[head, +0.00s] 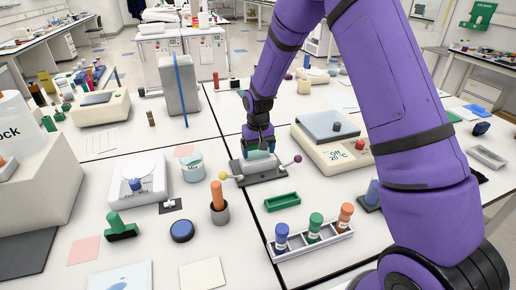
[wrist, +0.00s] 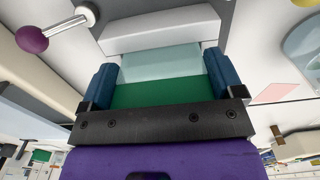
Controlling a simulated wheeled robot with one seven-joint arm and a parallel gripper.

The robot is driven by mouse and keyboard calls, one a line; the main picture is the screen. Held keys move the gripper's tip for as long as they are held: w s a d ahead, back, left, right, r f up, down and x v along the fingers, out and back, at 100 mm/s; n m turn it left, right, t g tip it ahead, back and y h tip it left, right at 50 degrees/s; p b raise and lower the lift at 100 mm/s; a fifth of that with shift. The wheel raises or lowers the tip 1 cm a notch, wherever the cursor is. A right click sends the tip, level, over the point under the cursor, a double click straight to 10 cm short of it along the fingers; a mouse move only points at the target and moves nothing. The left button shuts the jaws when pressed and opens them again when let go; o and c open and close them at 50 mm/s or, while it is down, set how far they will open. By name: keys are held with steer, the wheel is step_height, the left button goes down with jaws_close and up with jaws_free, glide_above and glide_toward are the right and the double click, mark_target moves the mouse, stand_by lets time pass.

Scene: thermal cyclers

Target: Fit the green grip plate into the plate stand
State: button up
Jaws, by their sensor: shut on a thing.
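My gripper (head: 260,149) is low over the dark grey plate stand (head: 262,177) in the head view, its fingers pointing down. In the wrist view my gripper (wrist: 160,76) has its two blue fingers shut on the sides of the green grip plate (wrist: 158,95). The plate has a green grip part and a pale, see-through part beyond it. The pale edge meets a light grey block of the plate stand (wrist: 160,30) in the picture; I cannot tell whether it is seated. In the head view the plate is mostly hidden by the gripper.
The stand has a rod with a yellow ball (head: 224,177) and one with a purple ball (head: 298,159). A scale (head: 330,152) is close on the right.

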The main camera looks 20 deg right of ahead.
steer(key=shift+f, duration=0.3)
steer(key=o, duration=0.8)
steer(key=shift+o, duration=0.2)
steer(key=shift+r, duration=5.35)
steer(key=shift+r, duration=0.25)
steer(key=s+d+r+t, duration=0.1)
steer(key=s+d+r, duration=0.1)
steer(key=s+r, duration=0.65)
steer(key=s+d+r+t, duration=0.2)
steer(key=s+r, duration=0.5)
steer(key=r, duration=0.2)
steer(key=s+d+r+t, duration=0.1)
steer(key=s+r, duration=0.1)
steer(key=s, duration=0.8)
steer(key=s+d+r+t, duration=0.1)
steer(key=s+d+r, duration=0.1)
steer(key=s, duration=0.8)
steer(key=shift+s, duration=0.15)
